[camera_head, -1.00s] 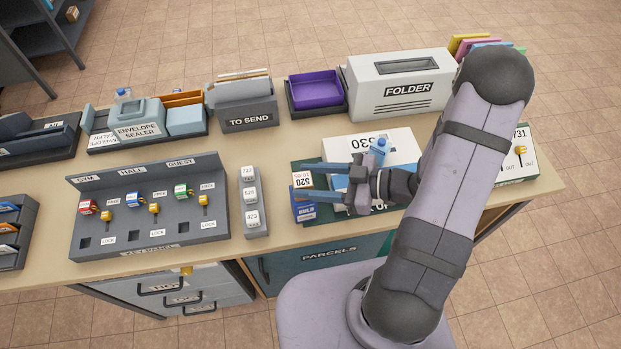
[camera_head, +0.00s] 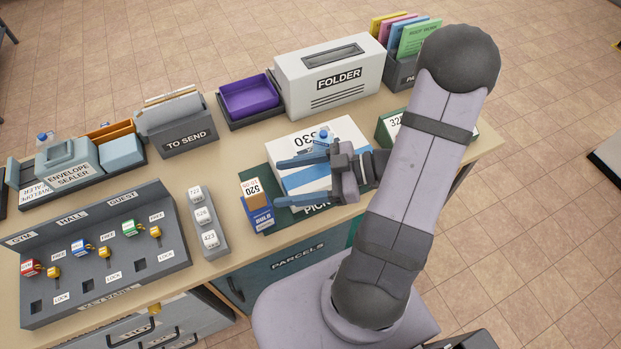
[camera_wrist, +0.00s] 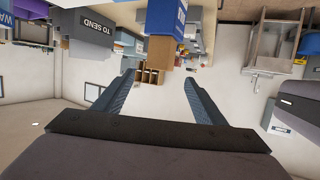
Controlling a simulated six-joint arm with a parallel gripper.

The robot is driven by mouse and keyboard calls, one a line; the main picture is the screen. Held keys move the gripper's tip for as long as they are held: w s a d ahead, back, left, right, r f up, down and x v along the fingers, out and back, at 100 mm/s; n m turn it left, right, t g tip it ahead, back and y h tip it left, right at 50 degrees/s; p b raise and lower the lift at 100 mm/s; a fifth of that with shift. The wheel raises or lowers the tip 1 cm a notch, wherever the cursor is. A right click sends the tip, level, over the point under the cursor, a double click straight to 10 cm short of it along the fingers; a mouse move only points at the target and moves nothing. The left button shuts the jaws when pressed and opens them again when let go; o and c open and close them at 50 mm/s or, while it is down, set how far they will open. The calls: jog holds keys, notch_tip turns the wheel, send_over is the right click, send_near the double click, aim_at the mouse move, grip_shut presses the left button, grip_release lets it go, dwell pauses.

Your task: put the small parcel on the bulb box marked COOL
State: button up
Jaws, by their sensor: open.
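The small parcel (camera_head: 253,192) is brown with a white label reading 520. It appears to rest on top of a blue box (camera_head: 263,220) at the left end of the green mat (camera_head: 318,208). The blue box's lettering is too small to read. My gripper (camera_head: 277,182) is open and empty, just right of the parcel, its two blue fingers pointing left toward it and apart from it. In the upside-down wrist view, the parcel (camera_wrist: 160,52) shows beyond and between the open fingertips, against the blue box (camera_wrist: 165,18).
A grey row of number blocks (camera_head: 208,228) stands to the left. A purple tray (camera_head: 248,98) and FOLDER box (camera_head: 330,78) stand behind. A blue thing lettered WA (camera_wrist: 6,18) shows at the wrist view's edge.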

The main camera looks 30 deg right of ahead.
jog(key=shift+b+v, duration=0.5)
jog(key=shift+v, duration=2)
